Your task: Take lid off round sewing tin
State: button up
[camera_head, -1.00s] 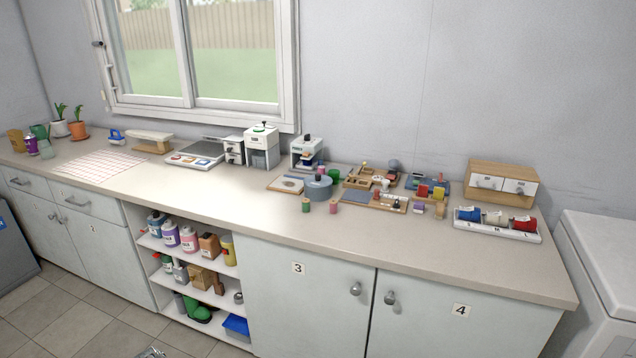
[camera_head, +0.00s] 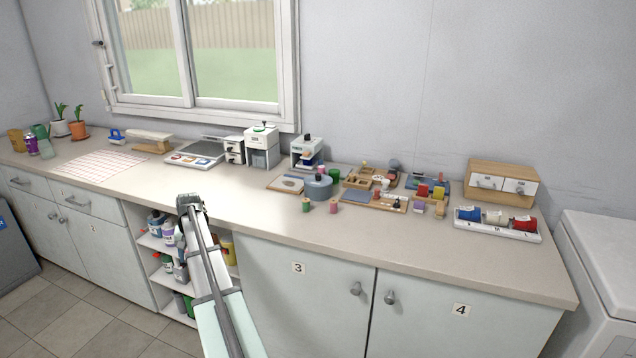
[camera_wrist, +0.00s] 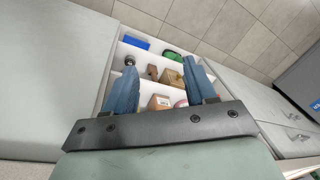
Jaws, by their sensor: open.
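The round sewing tin (camera_head: 318,188) is a low grey-blue cylinder with its lid on and a small knob on top. It stands on the counter right of centre in the head view. My gripper (camera_head: 188,201) is at the counter's front edge, left of the tin and well apart from it. In the wrist view my gripper (camera_wrist: 160,88) has its two blue fingers spread with nothing between them. The wrist camera faces the open shelves, and the tin is not in that view.
Green and pink thread spools (camera_head: 306,205) stand just in front of the tin. A wooden board (camera_head: 287,183) lies to its left, and trays of small items crowd its right. White machines (camera_head: 262,147) stand behind. The counter (camera_head: 240,205) is clear between my gripper and the tin.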

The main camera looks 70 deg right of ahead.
jog(key=s+d+r+m+t, duration=0.1)
jog(key=s+d+r, duration=0.1)
jog(key=d+r, duration=0.8)
jog(key=m+g+h, duration=0.2)
jog(key=m+h, duration=0.2)
jog(key=h, duration=0.1)
send_near(318, 174)
jog(key=x, duration=0.9)
jog(key=shift+r, duration=0.1)
grip_shut()
